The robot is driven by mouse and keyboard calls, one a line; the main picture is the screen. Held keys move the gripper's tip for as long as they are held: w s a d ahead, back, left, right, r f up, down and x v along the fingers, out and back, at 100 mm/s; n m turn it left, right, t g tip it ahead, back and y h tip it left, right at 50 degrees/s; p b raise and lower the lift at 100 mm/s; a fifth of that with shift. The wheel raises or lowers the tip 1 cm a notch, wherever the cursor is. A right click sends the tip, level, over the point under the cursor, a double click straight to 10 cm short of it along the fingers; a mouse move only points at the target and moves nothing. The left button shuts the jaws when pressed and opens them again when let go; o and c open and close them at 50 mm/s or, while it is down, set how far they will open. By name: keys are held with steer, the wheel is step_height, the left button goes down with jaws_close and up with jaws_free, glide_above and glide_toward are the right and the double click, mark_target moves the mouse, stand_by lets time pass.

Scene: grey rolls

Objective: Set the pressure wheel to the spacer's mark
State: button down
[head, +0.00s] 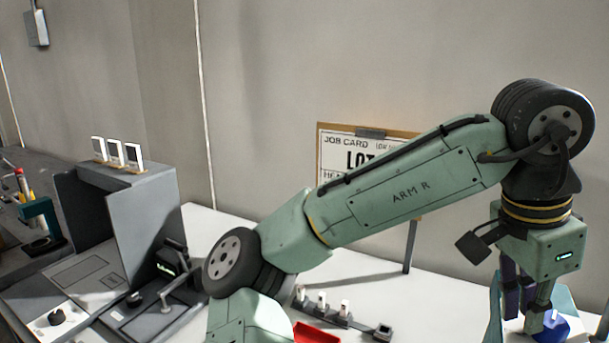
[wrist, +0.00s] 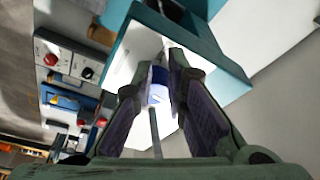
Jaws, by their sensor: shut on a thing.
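My gripper (head: 526,305) points down at the right edge of the head view. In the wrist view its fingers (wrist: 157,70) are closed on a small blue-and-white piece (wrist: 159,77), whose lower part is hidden. A blue piece (head: 553,326) also shows beside the fingers in the head view. A teal frame with a pale face (wrist: 215,62) lies around and beyond the fingertips. I cannot tell which part is the pressure wheel or the spacer, and no mark is readable. Dark knobs (head: 57,316) and (head: 134,299) sit on the bench panels at the left.
A grey upright housing (head: 143,215) stands at the left with several white tags on top. A job card board (head: 345,150) stands behind my arm. A red tray (head: 316,334) and a rack of small white-topped pieces (head: 322,309) lie at the front middle.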

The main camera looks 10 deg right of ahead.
steer(key=shift+s+a+f, duration=0.1)
steer(key=shift+s+f, duration=0.1)
steer(key=shift+s, duration=0.4)
steer(key=shift+s+f, duration=0.2)
steer(key=shift+s, duration=0.4)
steer(key=shift+a, duration=0.2)
steer(key=shift+s+a, duration=0.1)
steer(key=shift+r, duration=0.55)
steer(key=r, duration=0.5)
steer(key=shift+w+r, duration=0.15)
steer(key=shift+w, duration=0.1)
